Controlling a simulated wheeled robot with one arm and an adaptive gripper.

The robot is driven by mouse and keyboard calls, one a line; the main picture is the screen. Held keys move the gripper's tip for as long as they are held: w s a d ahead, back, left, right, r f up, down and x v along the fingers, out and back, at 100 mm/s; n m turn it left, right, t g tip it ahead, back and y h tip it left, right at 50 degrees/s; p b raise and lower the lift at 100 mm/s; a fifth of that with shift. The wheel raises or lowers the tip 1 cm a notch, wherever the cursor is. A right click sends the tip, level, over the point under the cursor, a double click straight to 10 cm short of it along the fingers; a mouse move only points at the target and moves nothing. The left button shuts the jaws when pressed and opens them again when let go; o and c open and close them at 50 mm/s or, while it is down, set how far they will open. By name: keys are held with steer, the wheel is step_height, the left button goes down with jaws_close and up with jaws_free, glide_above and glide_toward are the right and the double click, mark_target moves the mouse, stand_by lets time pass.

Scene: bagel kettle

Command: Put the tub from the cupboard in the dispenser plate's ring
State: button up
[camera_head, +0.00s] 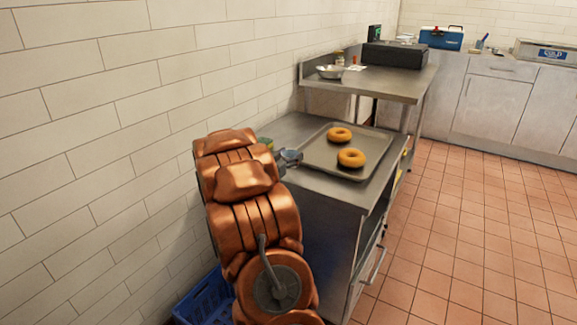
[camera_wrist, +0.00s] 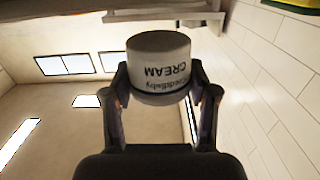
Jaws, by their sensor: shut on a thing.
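A white tub (camera_wrist: 159,72) with dark lettering that reads CREAM is in the wrist view. My gripper (camera_wrist: 160,80) is shut on it, one finger on each side. The tub appears upside down in this picture. In the head view my gripper (camera_head: 291,157) shows only in part beside the near end of the baking tray, with my arm in front of it. I cannot make out the tub in the head view. I cannot pick out the dispenser plate or its ring in either view.
A baking tray (camera_head: 318,160) with two bagels (camera_head: 351,158) lies on the steel counter (camera_head: 290,130). A green and yellow item (camera_head: 266,143) is near the wall. A higher shelf (camera_head: 390,84) holds a bowl (camera_head: 330,72) and a dark box (camera_head: 395,55). A blue crate (camera_head: 205,300) is on the floor.

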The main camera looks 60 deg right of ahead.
steer(key=shift+w+f, duration=0.25)
steer(key=shift+w, duration=0.05)
steer(key=shift+f+b, duration=0.4)
steer(key=shift+f, duration=1.1)
steer(key=shift+f, duration=0.1)
steer(key=o, duration=0.8)
steer(key=shift+s+f, duration=0.1)
steer(key=shift+a+r, duration=0.1)
steer(key=shift+r, duration=0.1)
steer(key=a+p, duration=0.1)
steer(key=a, duration=1)
steer(key=shift+s+a+r, duration=0.25)
steer(key=shift+a, duration=0.15)
